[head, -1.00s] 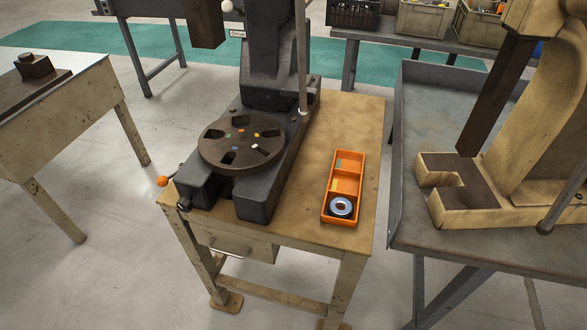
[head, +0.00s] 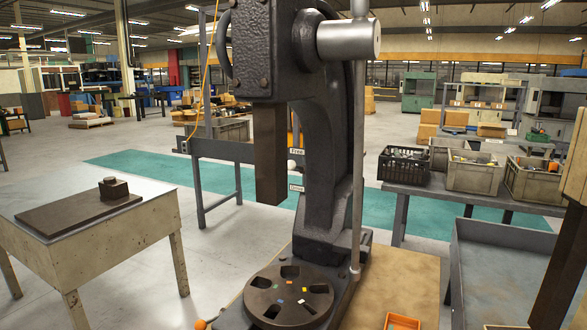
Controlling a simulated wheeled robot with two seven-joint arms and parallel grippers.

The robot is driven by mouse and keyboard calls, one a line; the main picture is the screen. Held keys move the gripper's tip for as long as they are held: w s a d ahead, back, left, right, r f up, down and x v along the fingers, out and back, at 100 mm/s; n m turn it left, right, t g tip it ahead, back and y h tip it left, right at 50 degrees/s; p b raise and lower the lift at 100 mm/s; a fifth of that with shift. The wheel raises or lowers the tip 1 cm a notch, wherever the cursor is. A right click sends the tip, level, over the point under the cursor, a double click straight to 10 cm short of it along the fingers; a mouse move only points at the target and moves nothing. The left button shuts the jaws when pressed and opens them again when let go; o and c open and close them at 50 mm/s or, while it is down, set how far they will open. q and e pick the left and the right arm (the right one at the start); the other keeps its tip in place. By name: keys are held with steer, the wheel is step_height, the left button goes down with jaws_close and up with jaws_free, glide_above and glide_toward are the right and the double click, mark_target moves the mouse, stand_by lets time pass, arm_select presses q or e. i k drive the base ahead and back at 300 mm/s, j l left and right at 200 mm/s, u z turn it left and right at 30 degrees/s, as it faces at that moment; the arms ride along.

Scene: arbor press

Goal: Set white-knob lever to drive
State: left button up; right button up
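The arbor press (head: 322,180) stands in the middle of the head view, with its dark square ram (head: 269,155) hanging above a round slotted plate (head: 289,298). The white knob (head: 291,165) of the lever shows just right of the ram, against the press column. A label reading Free (head: 297,151) is just above the knob, and a label that appears to read Drive (head: 296,188) is below it. The knob is nearer the Free label. The lever's arm behind the knob is mostly hidden. Neither of my grippers is in view.
A long steel handle bar (head: 358,150) hangs upright at the press's right side. An orange tray (head: 402,321) lies on the press table (head: 395,280). A side table (head: 95,240) stands left, and a bench with crates (head: 473,172) stands behind right.

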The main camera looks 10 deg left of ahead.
mark_target(292, 165)
steer(key=i+j, duration=0.15)
steer(key=j, duration=0.15)
steer(key=i+j, duration=0.2)
steer(key=j, duration=0.15)
steer(key=i+j+z, duration=0.1)
steer(key=j, duration=0.2)
steer(key=i+j, duration=0.2)
steer(key=j, duration=0.15)
steer(key=i+j, duration=0.2)
steer(key=j, duration=0.15)
steer(key=i+j, duration=0.15)
steer(key=j, duration=0.2)
steer(key=z, duration=0.05)
